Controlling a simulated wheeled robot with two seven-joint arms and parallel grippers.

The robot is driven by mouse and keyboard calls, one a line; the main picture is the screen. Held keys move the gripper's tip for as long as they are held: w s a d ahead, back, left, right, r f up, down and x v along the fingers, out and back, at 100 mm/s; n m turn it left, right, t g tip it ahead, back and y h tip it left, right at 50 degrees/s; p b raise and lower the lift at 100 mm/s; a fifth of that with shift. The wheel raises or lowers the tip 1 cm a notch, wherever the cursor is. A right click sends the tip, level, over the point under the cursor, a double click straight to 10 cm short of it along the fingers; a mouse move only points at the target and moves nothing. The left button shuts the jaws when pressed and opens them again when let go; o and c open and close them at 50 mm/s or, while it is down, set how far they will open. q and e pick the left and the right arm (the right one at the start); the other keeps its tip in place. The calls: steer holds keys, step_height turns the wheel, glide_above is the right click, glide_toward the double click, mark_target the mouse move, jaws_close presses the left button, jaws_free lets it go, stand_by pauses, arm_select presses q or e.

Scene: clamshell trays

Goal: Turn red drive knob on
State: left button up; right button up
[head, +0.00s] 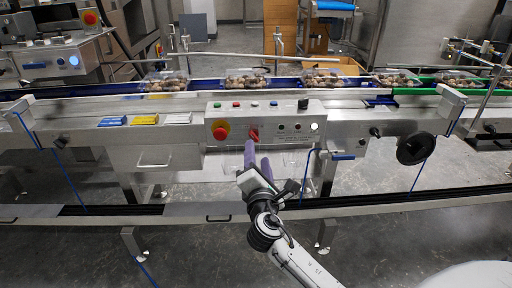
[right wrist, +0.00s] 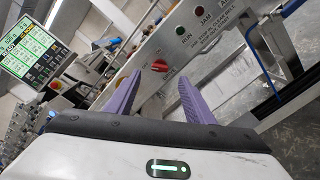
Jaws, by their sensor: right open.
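The red drive knob (head: 254,134) is on the front of the grey control panel (head: 290,113), right of a red mushroom button (head: 220,131) on a yellow base. In the right wrist view the red knob (right wrist: 159,66) shows as a turn handle on the sloping panel, ahead of and between my fingertips. My right gripper (head: 257,150) comes up from below with purple fingers, just under the knob in the head view. In the right wrist view my right gripper (right wrist: 161,79) is open, with nothing between the fingers. I cannot tell whether a fingertip touches the panel. My left gripper is not in view.
Behind the panel a conveyor (head: 205,86) carries several clamshell trays of brown items. A black handwheel (head: 411,149) sticks out to the right. Blue, yellow and white blocks (head: 144,120) lie on the left ledge. A rail (head: 370,201) crosses in front, under my right arm.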

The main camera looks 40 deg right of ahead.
mark_target(256, 138)
steer(key=b+x, duration=0.1)
steer(key=x, duration=0.7)
steer(key=shift+w, duration=0.15)
steer(key=shift+w+d, duration=0.25)
steer(key=shift+w, duration=0.05)
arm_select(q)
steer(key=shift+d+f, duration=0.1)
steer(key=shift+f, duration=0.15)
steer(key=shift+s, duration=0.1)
arm_select(e)
steer(key=shift+c, duration=0.6)
steer(key=c, duration=0.9)
arm_select(q)
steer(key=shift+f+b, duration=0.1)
steer(key=shift+b, duration=0.2)
